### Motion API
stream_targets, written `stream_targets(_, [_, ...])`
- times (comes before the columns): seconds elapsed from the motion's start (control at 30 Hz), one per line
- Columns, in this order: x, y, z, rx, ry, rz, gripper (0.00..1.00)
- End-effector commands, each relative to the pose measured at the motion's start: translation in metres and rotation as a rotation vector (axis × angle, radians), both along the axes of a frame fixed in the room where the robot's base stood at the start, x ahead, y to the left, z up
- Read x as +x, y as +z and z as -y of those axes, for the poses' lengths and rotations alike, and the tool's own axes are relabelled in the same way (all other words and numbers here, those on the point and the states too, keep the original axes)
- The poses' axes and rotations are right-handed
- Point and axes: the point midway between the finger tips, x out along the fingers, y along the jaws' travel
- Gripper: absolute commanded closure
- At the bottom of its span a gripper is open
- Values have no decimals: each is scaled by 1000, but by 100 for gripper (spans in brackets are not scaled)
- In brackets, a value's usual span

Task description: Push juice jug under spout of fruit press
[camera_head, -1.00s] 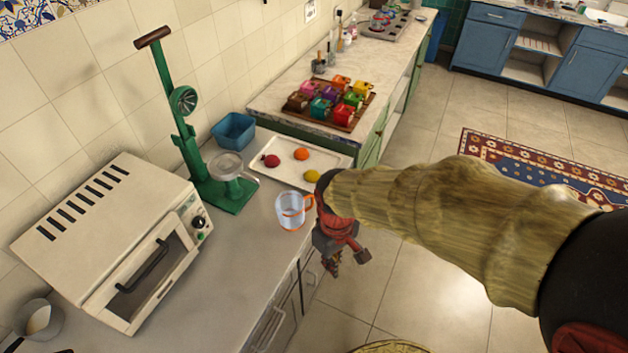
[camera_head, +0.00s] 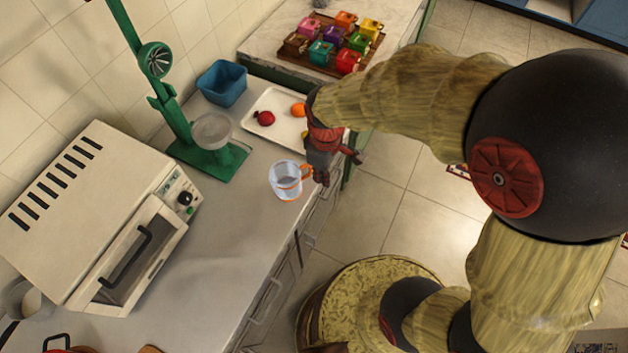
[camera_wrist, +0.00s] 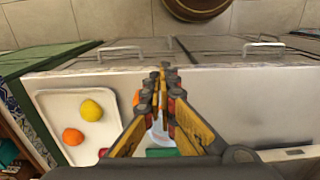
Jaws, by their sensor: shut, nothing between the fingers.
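The juice jug (camera_head: 285,184) is clear with an orange rim and handle, and stands upright near the counter's front edge. The green fruit press (camera_head: 210,162) stands behind it to the left in the head view, with a clear bowl (camera_head: 211,131) over its base. The jug is apart from the press. My gripper (camera_head: 322,178) is shut and empty, fingers down, just right of the jug's handle; I cannot tell whether they touch. In the wrist view, my fingers (camera_wrist: 163,72) hide most of the jug (camera_wrist: 156,139).
A white tray (camera_head: 285,123) with fruit lies behind the jug, close to my gripper. A blue bin (camera_head: 222,82) stands near the press. The counter (camera_head: 225,235) between oven and jug is clear.

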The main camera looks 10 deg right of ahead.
Motion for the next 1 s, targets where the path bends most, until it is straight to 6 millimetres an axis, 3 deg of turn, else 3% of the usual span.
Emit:
stream_targets(0.57, [-1,-102,0,-1,0,-3,100])
stream_targets(0.8, [20,-98,-26,0,2,0,100])
stream_targets(1.0, [24,-97,-31,0,0,-1,100])
